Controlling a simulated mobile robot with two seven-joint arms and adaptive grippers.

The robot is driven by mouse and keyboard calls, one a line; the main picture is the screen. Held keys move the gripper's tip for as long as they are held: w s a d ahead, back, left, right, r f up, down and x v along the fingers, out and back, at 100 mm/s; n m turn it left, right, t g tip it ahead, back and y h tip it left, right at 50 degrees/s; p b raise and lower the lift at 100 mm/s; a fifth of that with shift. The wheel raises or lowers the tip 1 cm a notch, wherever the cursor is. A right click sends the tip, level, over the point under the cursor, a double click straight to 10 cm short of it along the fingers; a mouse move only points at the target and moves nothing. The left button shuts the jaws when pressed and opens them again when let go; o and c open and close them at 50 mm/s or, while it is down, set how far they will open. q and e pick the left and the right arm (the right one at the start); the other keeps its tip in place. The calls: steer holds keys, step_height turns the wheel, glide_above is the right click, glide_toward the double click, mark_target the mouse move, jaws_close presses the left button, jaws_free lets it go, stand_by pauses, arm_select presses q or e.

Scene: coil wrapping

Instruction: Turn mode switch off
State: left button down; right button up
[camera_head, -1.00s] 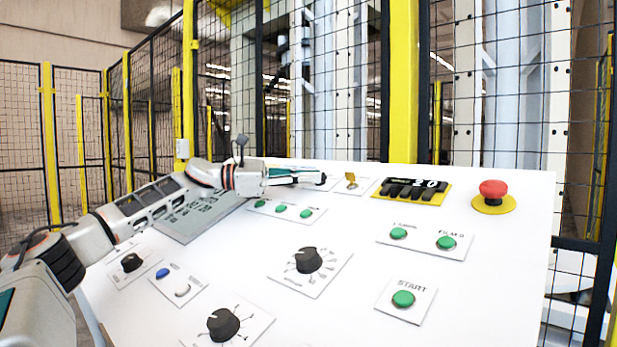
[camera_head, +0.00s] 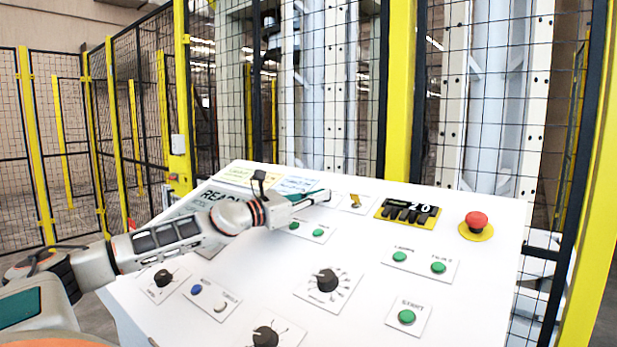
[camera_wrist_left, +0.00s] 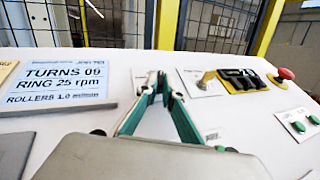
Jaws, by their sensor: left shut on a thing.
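My left gripper (camera_head: 325,195) reaches over the back of the white control panel (camera_head: 250,255). Its fingertips are at the panel, left of the brass key switch (camera_head: 355,201). In the left wrist view its two green-lined fingers (camera_wrist_left: 158,85) converge to a point over a white label plate. They are shut on a small part there, which I take to be the mode switch; the fingers hide it, and its label and position cannot be read. The key switch also shows in the left wrist view (camera_wrist_left: 207,78), to the right and apart from the fingers. My right gripper is not in view.
Black knobs (camera_head: 327,280) and green buttons (camera_head: 407,317) stand up from the nearer panel. Yellow-and-black mesh fencing stands behind.

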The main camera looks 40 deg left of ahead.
arm_select(q)
steer(key=shift+d+r+n+y+p, duration=0.2)
steer(key=shift+r+n+y+p, duration=0.15)
steer(key=shift+r+p, duration=0.2)
steer(key=shift+d+f+n+y, duration=0.1)
steer(key=shift+f+n+y, duration=0.15)
steer(key=shift+n, duration=0.1)
steer(key=shift+f+n+t+y, duration=0.1)
steer(key=shift+n+t+y, duration=0.2)
steer(key=shift+t+y, duration=0.1)
steer(key=shift+f+n+y+b, duration=0.2)
steer(key=shift+n+y+b, duration=0.6)
steer(key=shift+y+b, duration=0.25)
steer(key=shift+d+r+n+y+b, duration=0.1)
steer(key=shift+n+y+b, duration=0.5)
steer(key=shift+y+b, duration=0.25)
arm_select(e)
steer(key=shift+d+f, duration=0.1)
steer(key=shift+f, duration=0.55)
arm_select(q)
steer(key=c, duration=2.3)
jaws_free()
steer(key=shift+c, duration=0.2)
steer(key=shift+o, duration=0.6)
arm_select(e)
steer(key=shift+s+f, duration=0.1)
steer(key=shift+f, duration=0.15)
